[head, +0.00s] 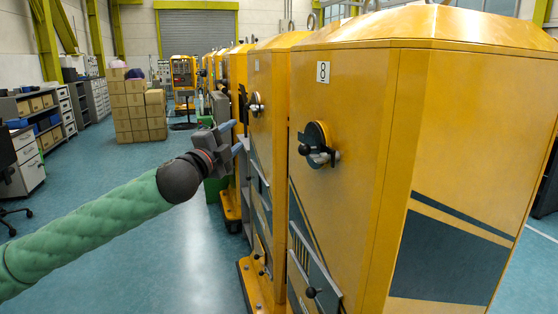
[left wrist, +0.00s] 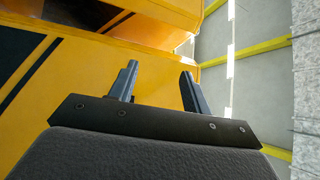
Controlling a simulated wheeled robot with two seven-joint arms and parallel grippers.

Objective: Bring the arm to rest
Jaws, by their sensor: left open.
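My left arm comes in from the left in the head view, in a green padded sleeve. Its gripper (head: 236,137) is open and empty, with two blue-grey fingers apart. The fingers also show apart in the left wrist view (left wrist: 160,85), with nothing between them. The gripper is left of the nearest yellow cabinet (head: 350,200), which carries a label 8 and a round dark mechanism with a metal handle (head: 318,152). A second yellow cabinet (head: 262,130) behind it has a similar round handle (head: 256,104). I see no contact between gripper and cabinets. My right gripper is not in view.
More yellow cabinets stand in a row toward the back. Stacked cardboard boxes (head: 137,107) stand on the blue-green floor (head: 110,180). Grey drawers and shelves (head: 40,120) line the left wall. The floor between them and the cabinets is mostly clear.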

